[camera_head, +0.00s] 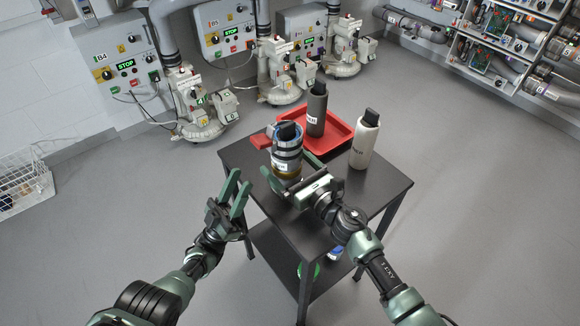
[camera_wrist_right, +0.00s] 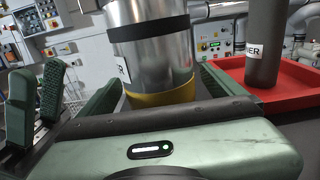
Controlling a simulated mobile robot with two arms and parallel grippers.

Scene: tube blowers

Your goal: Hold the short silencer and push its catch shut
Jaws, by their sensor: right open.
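The short silencer (camera_head: 286,162), a silver cylinder with dark bands, a white label and a yellow base ring, stands upright on the dark table. A red piece (camera_head: 261,141) juts out left of its upper part; I cannot tell whether it is the catch. My right gripper (camera_head: 285,184) is open, its fingers on either side of the silencer's lower part. In the right wrist view the silencer (camera_wrist_right: 155,55) stands between them; contact is unclear. My left gripper (camera_head: 238,192) is open and empty, left of the table edge, apart from the silencer; its jaws also show in the wrist view (camera_wrist_right: 36,95).
A red tray (camera_head: 338,133) behind the silencer holds a dark grey bottle (camera_head: 316,112). A white bottle (camera_head: 364,142) stands at the table's right. The front of the black table (camera_head: 376,186) is bare. Blower machines (camera_head: 200,112) line the wall.

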